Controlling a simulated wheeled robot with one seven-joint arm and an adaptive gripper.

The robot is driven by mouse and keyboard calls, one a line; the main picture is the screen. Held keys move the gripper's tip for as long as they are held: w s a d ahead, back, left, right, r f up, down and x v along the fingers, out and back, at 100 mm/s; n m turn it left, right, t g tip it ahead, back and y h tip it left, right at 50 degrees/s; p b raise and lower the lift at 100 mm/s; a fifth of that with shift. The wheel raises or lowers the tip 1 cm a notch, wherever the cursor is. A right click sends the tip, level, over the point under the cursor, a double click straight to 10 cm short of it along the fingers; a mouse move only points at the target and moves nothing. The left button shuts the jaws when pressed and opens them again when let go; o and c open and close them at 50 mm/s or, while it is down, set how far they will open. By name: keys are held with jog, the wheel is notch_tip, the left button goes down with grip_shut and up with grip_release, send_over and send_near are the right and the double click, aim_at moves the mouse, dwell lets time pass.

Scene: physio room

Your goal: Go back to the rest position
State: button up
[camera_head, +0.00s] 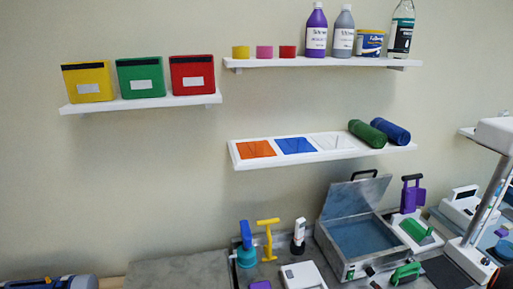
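My gripper does not show in the head view, so its position and state are hidden. The view takes in a wall with shelves and a worktop (180,272) along the bottom. No object of the task is named, and nothing in view can be seen held.
An open metal case (352,262) stands on the worktop beside a blue-teal tool (246,250), a yellow tool (268,240) and a green-handled item (406,273). A white stand (490,200) rises at right. Wall shelves hold three bins (140,78), bottles (316,32) and rolls (368,133). The worktop's left part looks clear.

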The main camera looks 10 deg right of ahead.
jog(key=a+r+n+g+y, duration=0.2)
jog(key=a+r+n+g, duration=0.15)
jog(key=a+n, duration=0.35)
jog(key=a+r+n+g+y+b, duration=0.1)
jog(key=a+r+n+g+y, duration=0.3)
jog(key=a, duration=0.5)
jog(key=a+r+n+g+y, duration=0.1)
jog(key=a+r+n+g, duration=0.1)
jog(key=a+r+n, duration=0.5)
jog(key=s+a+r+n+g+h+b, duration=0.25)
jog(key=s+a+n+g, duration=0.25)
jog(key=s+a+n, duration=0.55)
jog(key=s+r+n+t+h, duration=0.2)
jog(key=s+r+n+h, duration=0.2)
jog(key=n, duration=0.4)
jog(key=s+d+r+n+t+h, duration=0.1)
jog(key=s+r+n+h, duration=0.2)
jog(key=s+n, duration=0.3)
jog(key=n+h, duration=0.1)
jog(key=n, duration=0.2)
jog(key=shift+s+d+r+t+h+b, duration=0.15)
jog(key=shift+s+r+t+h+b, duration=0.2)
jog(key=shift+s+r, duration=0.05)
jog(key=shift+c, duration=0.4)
